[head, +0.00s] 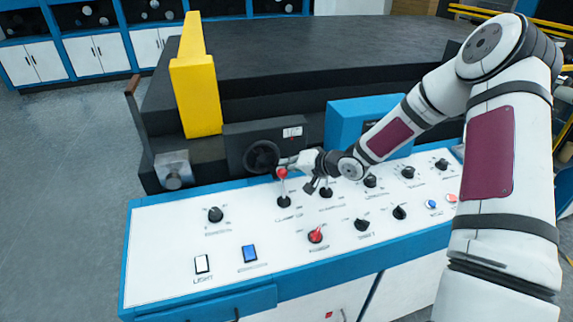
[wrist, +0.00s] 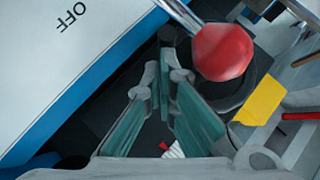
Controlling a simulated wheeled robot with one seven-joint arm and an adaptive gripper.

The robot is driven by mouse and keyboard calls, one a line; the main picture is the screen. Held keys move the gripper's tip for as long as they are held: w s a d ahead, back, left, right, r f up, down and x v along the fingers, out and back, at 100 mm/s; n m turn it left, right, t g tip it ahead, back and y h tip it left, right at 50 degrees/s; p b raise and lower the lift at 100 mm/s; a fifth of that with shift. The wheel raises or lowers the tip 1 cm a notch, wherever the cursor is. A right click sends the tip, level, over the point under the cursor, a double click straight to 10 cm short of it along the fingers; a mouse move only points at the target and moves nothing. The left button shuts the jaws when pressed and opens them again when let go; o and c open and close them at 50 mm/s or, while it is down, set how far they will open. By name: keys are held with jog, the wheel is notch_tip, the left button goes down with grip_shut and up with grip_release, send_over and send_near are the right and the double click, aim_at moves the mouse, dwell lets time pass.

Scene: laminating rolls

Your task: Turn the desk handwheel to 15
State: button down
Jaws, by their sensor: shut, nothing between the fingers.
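The desk handwheel (head: 262,157) is a dark round wheel on the front of a black housing behind the control desk. A small white readout plate (head: 292,132) sits at the housing's upper right; its figures are too small to read. My gripper (head: 283,161) is just right of the wheel in the head view, close to a red-ball lever. In the wrist view my gripper (wrist: 165,75) has its fingers together with nothing between them. A dark round form, likely the handwheel (wrist: 240,92), shows behind the red ball there. I cannot tell whether the fingers touch the wheel.
The red-ball lever (head: 282,173) stands beside my fingers; its ball (wrist: 222,52) looms large in the wrist view. The white desk top (head: 170,235) carries several knobs and switches. A yellow block (head: 196,95) rises behind, and a blue box (head: 345,120) stands right.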

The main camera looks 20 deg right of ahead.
jog(key=shift+a+f, duration=0.15)
jog(key=shift+f, duration=0.25)
jog(key=shift+a+f+m+y+b, duration=0.1)
jog(key=shift+f+m+y+b, duration=0.25)
jog(key=shift+f+y, duration=0.2)
jog(key=shift+a+f, duration=0.1)
jog(key=shift+a, duration=0.25)
jog(key=shift+a+f, duration=0.2)
jog(key=shift+f, duration=0.1)
jog(key=shift+a+f, duration=0.1)
jog(key=shift+s, duration=0.1)
